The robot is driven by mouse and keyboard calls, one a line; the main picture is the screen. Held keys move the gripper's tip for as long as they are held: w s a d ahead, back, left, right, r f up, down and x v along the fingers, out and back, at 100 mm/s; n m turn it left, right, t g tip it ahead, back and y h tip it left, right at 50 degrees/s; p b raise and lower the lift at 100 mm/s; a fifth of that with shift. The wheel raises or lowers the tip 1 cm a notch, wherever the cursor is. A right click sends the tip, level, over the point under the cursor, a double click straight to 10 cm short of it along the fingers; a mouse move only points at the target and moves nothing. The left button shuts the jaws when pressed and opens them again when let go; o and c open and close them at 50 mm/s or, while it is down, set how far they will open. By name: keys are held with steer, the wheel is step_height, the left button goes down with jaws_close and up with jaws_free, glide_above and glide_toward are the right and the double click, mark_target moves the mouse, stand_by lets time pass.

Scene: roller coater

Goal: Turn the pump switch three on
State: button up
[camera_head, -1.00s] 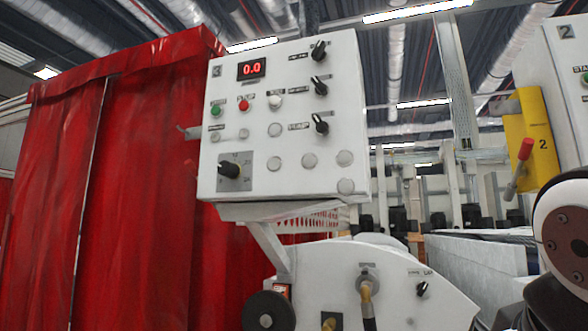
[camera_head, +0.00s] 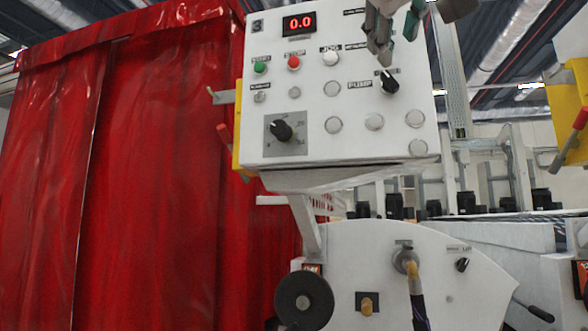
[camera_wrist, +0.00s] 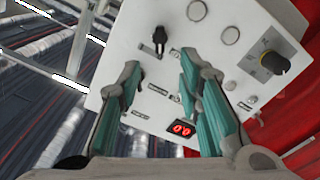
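The white control panel (camera_head: 360,125) marked 3 hangs above a machine. Its pump switch (camera_head: 389,82) is a black rotary knob right of the PUMP label, with its pointer tilted towards the upper left. It also shows in the wrist view (camera_wrist: 159,41), beyond the fingertips. My gripper (camera_head: 397,28) is in front of the panel's upper right, above the pump switch in the head view. In the wrist view its teal-padded fingers (camera_wrist: 160,78) are apart with nothing between them. No contact with the switch shows. The two upper knobs are hidden behind my gripper.
The panel carries a red display (camera_head: 299,23), a green button (camera_head: 260,67), a red button (camera_head: 293,62) and a larger selector (camera_head: 282,130). A red curtain (camera_head: 150,180) hangs to the left. Yellow plates with red-handled levers (camera_head: 570,135) stand on both sides.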

mark_target(390, 79)
steer(key=x, duration=1.1)
steer(key=shift+f+p, duration=0.1)
steer(key=shift+p, duration=0.2)
jaws_close()
